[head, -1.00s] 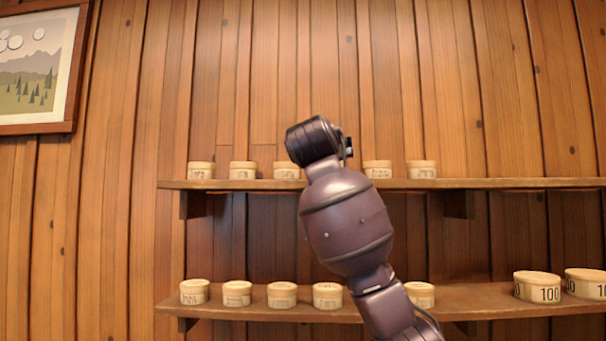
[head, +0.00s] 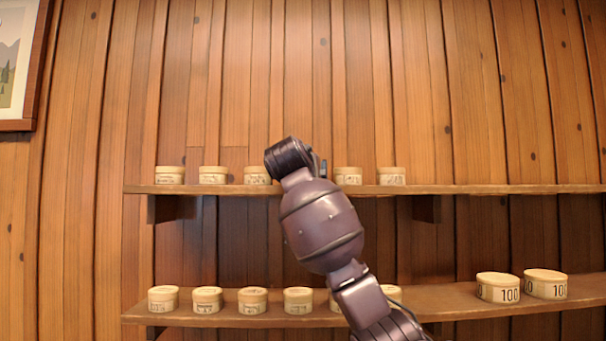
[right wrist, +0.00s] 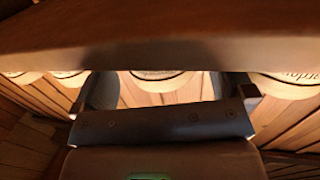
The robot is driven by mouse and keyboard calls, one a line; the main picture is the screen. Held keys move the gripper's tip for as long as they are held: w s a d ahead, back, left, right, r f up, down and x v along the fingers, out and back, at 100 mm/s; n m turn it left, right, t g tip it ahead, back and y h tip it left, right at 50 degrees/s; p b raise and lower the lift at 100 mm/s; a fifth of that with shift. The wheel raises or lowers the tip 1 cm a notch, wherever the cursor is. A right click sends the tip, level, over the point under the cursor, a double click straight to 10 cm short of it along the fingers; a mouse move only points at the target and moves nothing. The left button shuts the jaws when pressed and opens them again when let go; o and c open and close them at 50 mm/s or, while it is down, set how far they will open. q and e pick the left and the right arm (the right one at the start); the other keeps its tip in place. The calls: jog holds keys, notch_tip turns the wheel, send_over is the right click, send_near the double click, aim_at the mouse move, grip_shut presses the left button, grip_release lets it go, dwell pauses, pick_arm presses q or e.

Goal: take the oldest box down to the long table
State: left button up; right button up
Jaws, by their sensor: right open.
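Several small round cream boxes with dark labels stand in a row on the upper shelf (head: 480,188), one of them a box (head: 348,176) just right of my arm. More boxes, such as one at the left end (head: 163,299), stand on the lower shelf (head: 440,300). The label writing is too small to read. My right gripper (head: 322,167) is at upper-shelf height, mostly hidden by its own wrist. In the right wrist view it is open, with a box (right wrist: 158,84) showing between its fingers; contact cannot be told. The long table and my left gripper are out of view.
In the wrist view a neighbouring box (right wrist: 290,86) is close beside the right finger. A framed picture (head: 18,65) hangs left.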

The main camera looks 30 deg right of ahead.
jog(key=shift+p+x, duration=0.4)
jog(key=shift+x, duration=0.75)
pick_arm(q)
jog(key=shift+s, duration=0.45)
pick_arm(e)
jog(key=shift+w+d, duration=0.2)
jog(key=shift+w, duration=0.15)
jog(key=shift+r, duration=0.1)
jog(key=c, duration=0.9)
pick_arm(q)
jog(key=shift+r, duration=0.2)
pick_arm(e)
notch_tip(320, 180, up, 20)
jog(key=shift+r, duration=0.1)
